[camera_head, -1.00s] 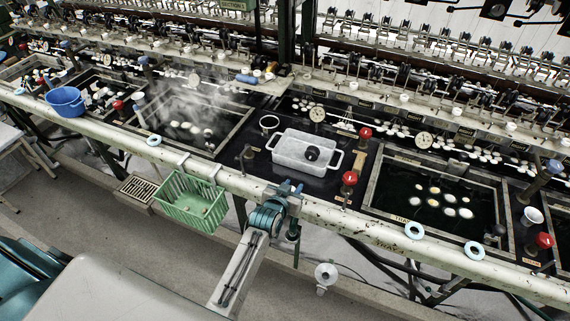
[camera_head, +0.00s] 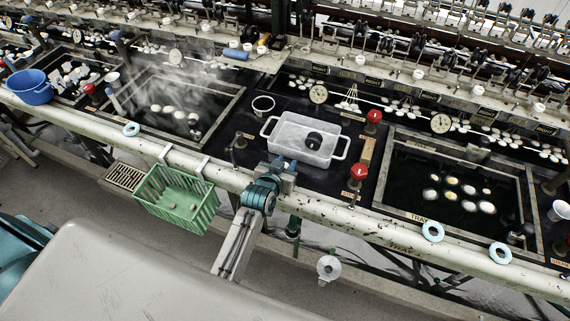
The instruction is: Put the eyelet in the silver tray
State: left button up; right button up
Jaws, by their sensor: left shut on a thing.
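The silver tray (camera_head: 283,146) is a pale metal pan with two looped handles, standing on the black bench between two dark basins. A round black thing (camera_head: 313,141) lies in its right half. My left gripper (camera_head: 284,166) is at the front edge of the bench, just below and in front of the tray's front left side in the picture. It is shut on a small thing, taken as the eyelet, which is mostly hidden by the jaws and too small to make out. My right gripper is not in view.
Red-knobbed valves (camera_head: 359,173) stand right of the tray, and a small cup (camera_head: 263,104) behind it. A green basket (camera_head: 178,200) hangs on the front rail. Pale blue rings (camera_head: 433,232) lie on the rail. A basin (camera_head: 460,200) with cocoons is at the right.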

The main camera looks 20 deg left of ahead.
pick_arm(q)
jog(key=shift+s, duration=0.2)
jog(key=o, duration=0.9)
jog(key=shift+o, duration=0.2)
jog(key=shift+f, duration=0.1)
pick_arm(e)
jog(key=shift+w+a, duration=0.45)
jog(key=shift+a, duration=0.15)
